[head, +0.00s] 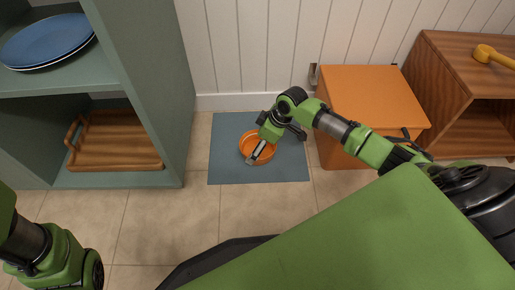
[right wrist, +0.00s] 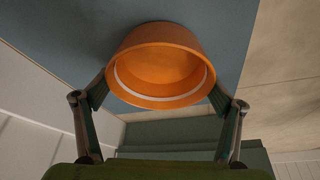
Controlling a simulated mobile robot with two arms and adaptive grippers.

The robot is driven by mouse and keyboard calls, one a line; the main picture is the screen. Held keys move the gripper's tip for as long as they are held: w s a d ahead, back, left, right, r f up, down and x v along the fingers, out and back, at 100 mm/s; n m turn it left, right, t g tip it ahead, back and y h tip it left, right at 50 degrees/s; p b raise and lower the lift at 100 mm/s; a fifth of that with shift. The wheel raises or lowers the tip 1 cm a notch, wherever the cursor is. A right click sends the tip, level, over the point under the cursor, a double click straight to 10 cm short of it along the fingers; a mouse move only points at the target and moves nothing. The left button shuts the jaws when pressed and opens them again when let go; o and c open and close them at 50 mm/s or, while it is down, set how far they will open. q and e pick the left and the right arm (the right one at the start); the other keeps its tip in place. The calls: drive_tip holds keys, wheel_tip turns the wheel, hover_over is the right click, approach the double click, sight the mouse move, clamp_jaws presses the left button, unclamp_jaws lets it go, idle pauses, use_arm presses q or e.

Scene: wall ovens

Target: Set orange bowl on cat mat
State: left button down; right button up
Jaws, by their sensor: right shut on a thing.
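The orange bowl (head: 247,143) is over the blue-grey cat mat (head: 230,171) on the floor in the head view. My right gripper (head: 269,146) reaches in from the right and partly covers the bowl. In the right wrist view the bowl (right wrist: 160,62) sits between the two fingers, which are shut on its sides. The mat (right wrist: 60,25) fills the area behind the bowl there. The bowl's base looks at or very near the mat; I cannot tell if it touches. My left gripper is out of view; only part of my left arm shows.
An orange box-like cabinet (head: 365,95) stands right of the mat. A green shelf unit (head: 150,75) with blue plates (head: 48,40) and a wooden tray (head: 115,140) is on the left. A white panelled wall (head: 260,50) is behind. Tiled floor (head: 150,220) is clear in front.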

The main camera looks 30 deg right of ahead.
drive_tip(key=shift+f, duration=0.1)
drive_tip(key=o, duration=1.1)
drive_tip(key=shift+f, duration=0.1)
drive_tip(key=shift+r, duration=0.3)
drive_tip(key=p+v, duration=0.9)
drive_tip(key=v, duration=0.2)
drive_tip(key=shift+s+d+r, duration=0.15)
drive_tip(key=shift+s+r, duration=0.05)
drive_tip(key=shift+r, duration=0.1)
